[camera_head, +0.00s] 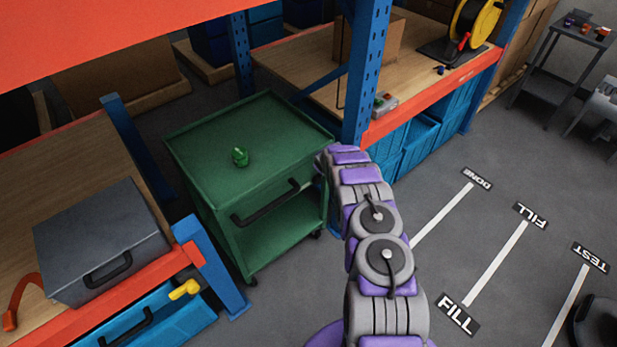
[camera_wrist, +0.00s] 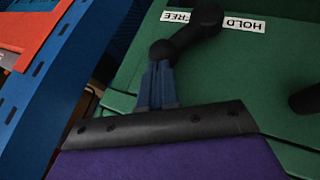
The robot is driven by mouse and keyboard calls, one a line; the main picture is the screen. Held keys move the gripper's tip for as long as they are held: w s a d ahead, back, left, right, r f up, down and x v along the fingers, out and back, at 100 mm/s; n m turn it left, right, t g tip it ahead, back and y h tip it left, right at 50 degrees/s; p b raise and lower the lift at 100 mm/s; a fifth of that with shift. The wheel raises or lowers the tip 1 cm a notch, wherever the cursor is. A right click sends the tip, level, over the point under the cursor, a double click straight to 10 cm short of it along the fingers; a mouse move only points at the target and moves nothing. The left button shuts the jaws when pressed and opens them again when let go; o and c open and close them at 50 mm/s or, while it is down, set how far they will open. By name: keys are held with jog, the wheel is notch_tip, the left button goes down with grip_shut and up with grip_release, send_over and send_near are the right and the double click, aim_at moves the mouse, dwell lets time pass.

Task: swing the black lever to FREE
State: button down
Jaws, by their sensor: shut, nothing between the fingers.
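The black lever (camera_wrist: 190,35) is in the upper middle of the wrist view, on a green panel. Its round end sits just beyond my fingertips, and its arm slants up and right to a thick knob between the FREE label (camera_wrist: 177,17) and the HOLD label (camera_wrist: 245,24). My gripper (camera_wrist: 158,68) is shut and empty, with the fingers together just below the lever's round end. I cannot tell whether they touch it. In the head view my arm reaches to the right side of the green cart (camera_head: 215,165); the lever and the fingers are hidden there.
A blue rack post (camera_head: 366,75) stands close beside my arm's far end. It seems to show as a blue beam (camera_wrist: 45,75) at the left of the wrist view. Another black part (camera_wrist: 308,98) is at the right edge. Open floor (camera_head: 460,225) lies to the right.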

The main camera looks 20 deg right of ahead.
jog(key=shift+w+d+r, duration=0.1)
jog(key=shift+d+r, duration=0.05)
jog(key=shift+d, duration=0.4)
